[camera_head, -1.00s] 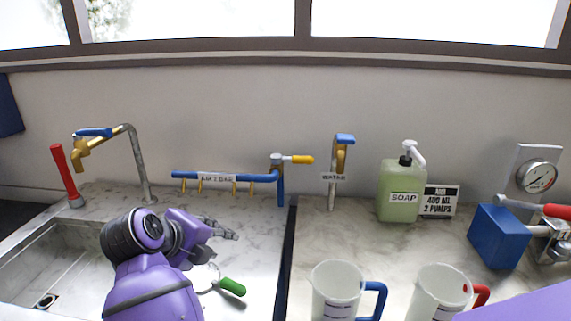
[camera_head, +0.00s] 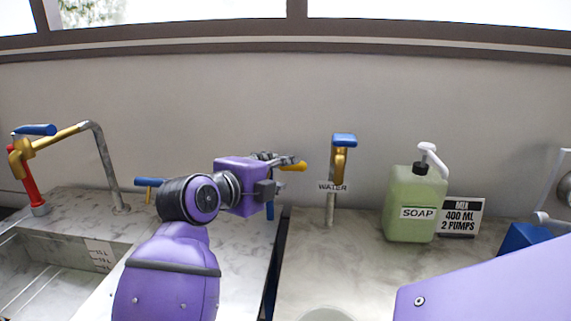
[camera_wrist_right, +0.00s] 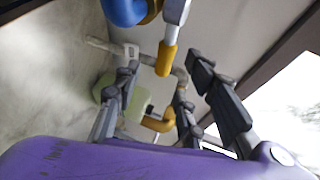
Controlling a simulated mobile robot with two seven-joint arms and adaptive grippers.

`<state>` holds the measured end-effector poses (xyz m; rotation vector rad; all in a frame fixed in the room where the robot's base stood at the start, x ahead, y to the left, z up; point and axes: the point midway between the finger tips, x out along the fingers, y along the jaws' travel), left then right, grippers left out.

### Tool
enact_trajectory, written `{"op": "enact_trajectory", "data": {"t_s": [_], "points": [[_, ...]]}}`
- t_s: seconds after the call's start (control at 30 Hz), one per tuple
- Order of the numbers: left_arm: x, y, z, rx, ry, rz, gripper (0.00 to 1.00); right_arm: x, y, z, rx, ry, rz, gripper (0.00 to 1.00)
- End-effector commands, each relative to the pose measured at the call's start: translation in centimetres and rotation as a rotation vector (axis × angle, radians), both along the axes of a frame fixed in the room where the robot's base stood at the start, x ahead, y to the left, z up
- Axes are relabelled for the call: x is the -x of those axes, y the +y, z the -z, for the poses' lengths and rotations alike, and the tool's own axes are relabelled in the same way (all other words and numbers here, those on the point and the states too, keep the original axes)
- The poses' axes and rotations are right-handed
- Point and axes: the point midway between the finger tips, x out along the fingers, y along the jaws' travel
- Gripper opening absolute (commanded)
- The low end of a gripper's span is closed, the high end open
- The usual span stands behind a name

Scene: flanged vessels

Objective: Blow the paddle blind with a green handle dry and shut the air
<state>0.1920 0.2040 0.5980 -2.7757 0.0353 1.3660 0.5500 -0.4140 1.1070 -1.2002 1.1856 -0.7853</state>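The paddle blind with the green handle is not visible now; an earlier head view shows it on the counter below the air bar. The blue air bar (camera_head: 149,182) is mostly hidden behind my right arm. Its valve has a yellow lever (camera_head: 297,166), still pointing right, which also shows in the right wrist view (camera_wrist_right: 167,58). My right gripper (camera_head: 278,160) is at this lever. In the wrist view its fingers (camera_wrist_right: 163,75) are spread, with the yellow lever end between them; contact cannot be told. My left gripper is not in view.
The water tap (camera_head: 331,205) stands just right of the air valve. A green soap bottle (camera_head: 410,205) and a sign (camera_head: 460,216) are further right.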

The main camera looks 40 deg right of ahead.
Motion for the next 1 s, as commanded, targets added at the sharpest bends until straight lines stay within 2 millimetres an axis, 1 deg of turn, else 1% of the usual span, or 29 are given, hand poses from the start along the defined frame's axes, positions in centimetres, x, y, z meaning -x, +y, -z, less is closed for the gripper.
{"op": "enact_trajectory", "data": {"t_s": [0.03,0.17,0.4,0.6,0.73,0.97,1.0], "points": [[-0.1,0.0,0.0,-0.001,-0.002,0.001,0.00,-0.2,-0.1,-0.4,0.024,0.020,-0.011,0.38],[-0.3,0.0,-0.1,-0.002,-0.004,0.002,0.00,-0.5,-1.0,-0.3,0.034,0.039,-0.018,0.38],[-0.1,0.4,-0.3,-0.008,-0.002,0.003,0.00,-1.5,-4.6,0.6,0.032,0.036,-0.017,0.38],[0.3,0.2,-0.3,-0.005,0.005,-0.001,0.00,-2.1,-6.7,1.2,0.032,0.036,-0.019,0.38],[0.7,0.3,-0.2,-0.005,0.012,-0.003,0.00,-2.3,-7.2,1.4,0.031,0.036,-0.020,0.38],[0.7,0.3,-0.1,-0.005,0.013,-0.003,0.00,-2.3,-7.3,1.5,0.030,0.036,-0.020,0.38],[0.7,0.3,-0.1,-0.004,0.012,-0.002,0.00,-2.3,-7.3,1.5,0.030,0.036,-0.020,0.33]]}}
